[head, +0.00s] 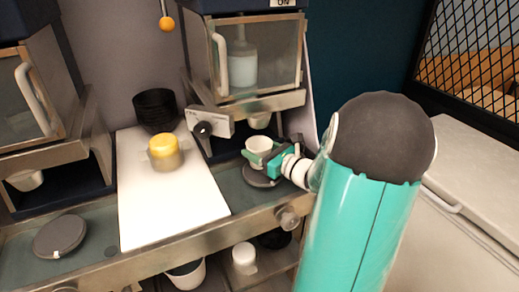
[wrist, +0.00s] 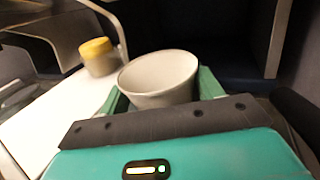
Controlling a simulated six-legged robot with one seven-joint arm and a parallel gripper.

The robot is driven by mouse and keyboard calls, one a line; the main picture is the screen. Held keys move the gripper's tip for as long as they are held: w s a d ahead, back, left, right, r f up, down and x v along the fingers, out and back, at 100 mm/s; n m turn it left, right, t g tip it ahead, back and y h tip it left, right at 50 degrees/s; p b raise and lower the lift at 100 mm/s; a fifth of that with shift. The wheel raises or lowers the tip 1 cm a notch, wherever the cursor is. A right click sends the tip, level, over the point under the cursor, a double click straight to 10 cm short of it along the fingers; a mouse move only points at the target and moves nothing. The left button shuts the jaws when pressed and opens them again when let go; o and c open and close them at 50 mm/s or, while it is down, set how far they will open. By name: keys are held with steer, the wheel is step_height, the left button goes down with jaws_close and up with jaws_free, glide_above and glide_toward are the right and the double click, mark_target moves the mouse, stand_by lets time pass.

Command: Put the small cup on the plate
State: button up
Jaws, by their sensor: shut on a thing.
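The small white cup (head: 258,145) is between the green fingers of my gripper (head: 263,157), which is shut on it. In the wrist view the cup (wrist: 160,80) is upright, its open mouth facing up, with a finger on each side. In the head view it is held over a dark grey round plate-like disc (head: 255,179) below the right machine. My gripper partly covers this disc, and a gap shows between cup and disc. A similar grey disc (head: 60,237) lies at the far left. I cannot tell which disc is the plate.
A yellow-lidded jar (head: 164,152) stands on a white board (head: 165,220) left of my gripper. Black stacked bowls (head: 156,110) stand behind it. The right machine's spout (head: 259,120) hangs close above the cup. The board's front part is clear.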

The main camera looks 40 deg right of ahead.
steer(key=shift+f, duration=0.15)
steer(key=shift+f, duration=0.1)
steer(key=o, duration=1)
steer(key=shift+c, duration=0.2)
